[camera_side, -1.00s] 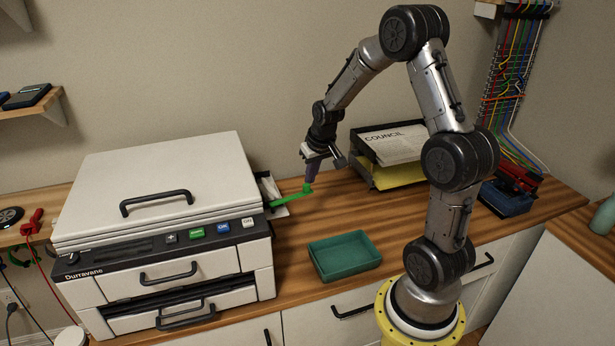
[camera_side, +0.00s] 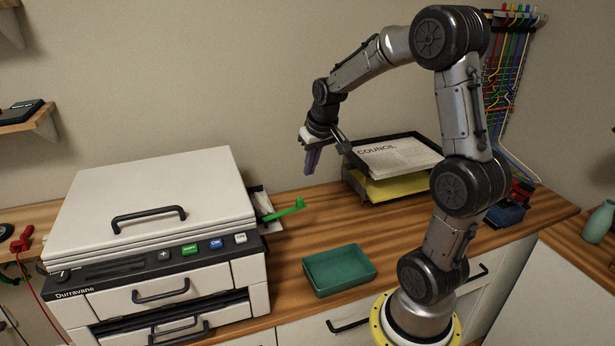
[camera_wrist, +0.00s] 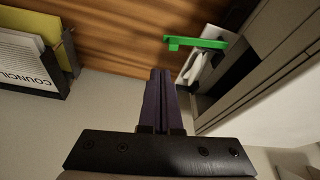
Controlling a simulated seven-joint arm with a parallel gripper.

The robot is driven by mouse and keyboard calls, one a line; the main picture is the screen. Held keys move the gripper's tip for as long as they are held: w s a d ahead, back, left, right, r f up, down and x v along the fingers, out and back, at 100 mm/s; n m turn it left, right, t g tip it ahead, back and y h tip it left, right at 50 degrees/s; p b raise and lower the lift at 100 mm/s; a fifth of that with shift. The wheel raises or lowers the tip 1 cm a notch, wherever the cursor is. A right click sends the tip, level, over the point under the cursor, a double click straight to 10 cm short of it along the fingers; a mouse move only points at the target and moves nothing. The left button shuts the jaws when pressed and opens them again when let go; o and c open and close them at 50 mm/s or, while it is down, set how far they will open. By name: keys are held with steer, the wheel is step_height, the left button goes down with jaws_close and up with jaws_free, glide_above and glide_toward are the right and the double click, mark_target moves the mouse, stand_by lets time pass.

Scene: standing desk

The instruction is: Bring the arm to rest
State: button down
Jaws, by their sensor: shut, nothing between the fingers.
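My gripper (camera_side: 312,160) has purple fingers and hangs from the bent arm above the desk, right of the printer and left of the paper tray. Its fingers are together with nothing between them. In the wrist view the shut fingers (camera_wrist: 160,80) point toward the desk top. The green lever (camera_side: 284,211) sticks out from the printer's right side, below the gripper and apart from it. The lever also shows in the wrist view (camera_wrist: 197,43), beyond the fingertips.
A white printer (camera_side: 150,215) stands at the left. A tiered tray (camera_side: 352,160) with a COUNCIL paper stands behind the arm, close to the gripper's right. An empty teal tray (camera_side: 340,285) lies near the front edge. Bare wooden desk (camera_side: 330,220) lies between them.

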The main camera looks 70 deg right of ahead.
steer(key=shift+s+a+r, duration=0.1)
steer(key=shift+r, duration=0.25)
